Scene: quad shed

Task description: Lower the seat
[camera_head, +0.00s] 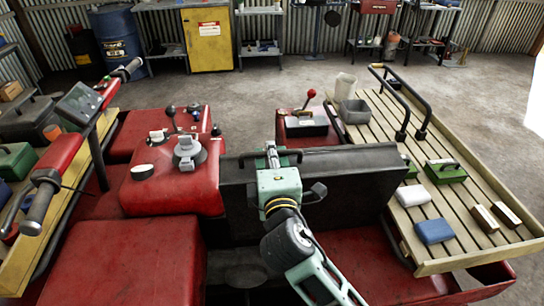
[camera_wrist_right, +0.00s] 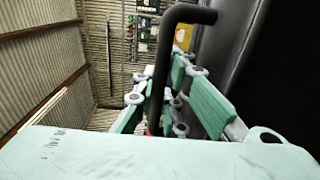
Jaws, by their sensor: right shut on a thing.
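The black seat (camera_head: 355,190) stands raised on edge across the middle of the red quad. Its broad dark face shows toward me, and a dark recess lies in the red body below. My right gripper (camera_head: 272,158) reaches to the seat's upper edge, left of its middle. In the right wrist view a bent black handle (camera_wrist_right: 188,14) runs down beside the dark seat surface (camera_wrist_right: 275,60). The green-and-grey fingers (camera_wrist_right: 165,100) of my right gripper are shut on this handle. The exact contact is partly hidden. My left gripper is out of view.
A handlebar (camera_head: 45,195) and another rack are on the left. A red lever (camera_head: 310,95) stands beyond the seat. Blue barrel (camera_head: 118,40) and yellow cabinet (camera_head: 208,40) are behind.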

